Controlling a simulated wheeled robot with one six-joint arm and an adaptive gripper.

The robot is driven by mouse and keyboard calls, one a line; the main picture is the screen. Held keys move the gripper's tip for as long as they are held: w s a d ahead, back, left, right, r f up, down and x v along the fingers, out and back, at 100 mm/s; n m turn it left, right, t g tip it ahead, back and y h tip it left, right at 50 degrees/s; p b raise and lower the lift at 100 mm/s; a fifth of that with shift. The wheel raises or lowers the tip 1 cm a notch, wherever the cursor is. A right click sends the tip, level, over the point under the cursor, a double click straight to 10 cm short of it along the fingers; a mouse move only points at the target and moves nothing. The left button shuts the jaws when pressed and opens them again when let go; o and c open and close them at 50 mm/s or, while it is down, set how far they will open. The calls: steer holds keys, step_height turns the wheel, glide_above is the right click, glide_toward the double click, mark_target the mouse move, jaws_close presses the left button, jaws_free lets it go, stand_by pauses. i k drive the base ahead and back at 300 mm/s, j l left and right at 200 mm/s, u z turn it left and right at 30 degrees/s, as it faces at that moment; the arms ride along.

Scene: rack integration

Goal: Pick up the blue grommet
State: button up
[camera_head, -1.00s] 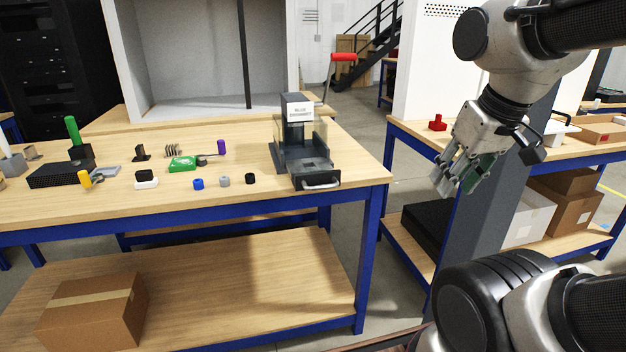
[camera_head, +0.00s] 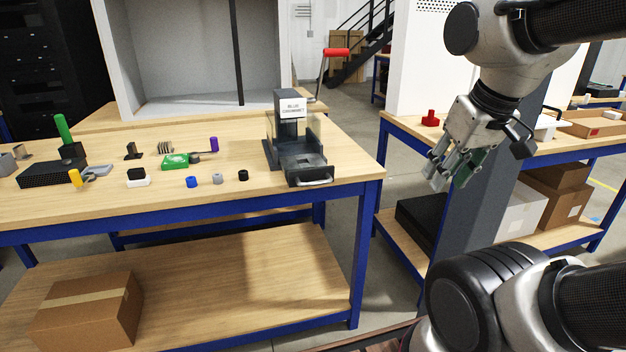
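The blue grommet (camera_head: 191,182) is a small blue ring-like piece on the wooden workbench (camera_head: 60,206), near its front edge. A grey grommet (camera_head: 217,179) and a black grommet (camera_head: 243,175) lie in a row to its right. My gripper (camera_head: 449,182) hangs in the air at the right, well away from the blue grommet and beyond the bench's right edge. Its fingers point down and left and look apart, with nothing clearly held between them.
A press-like fixture (camera_head: 291,140) labelled for the blue grommet stands at the bench's right end. A green board (camera_head: 175,161), a white-and-black part (camera_head: 138,178) and a yellow piece (camera_head: 75,178) lie left of the grommets. A side table with a red part (camera_head: 430,118) is behind my gripper.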

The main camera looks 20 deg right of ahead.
mark_target(190, 181)
steer(key=i+j+u, duration=0.3)
steer(key=i, duration=0.25)
steer(key=i+j+u, duration=0.1)
steer(key=i+u, duration=0.2)
steer(key=i, duration=0.25)
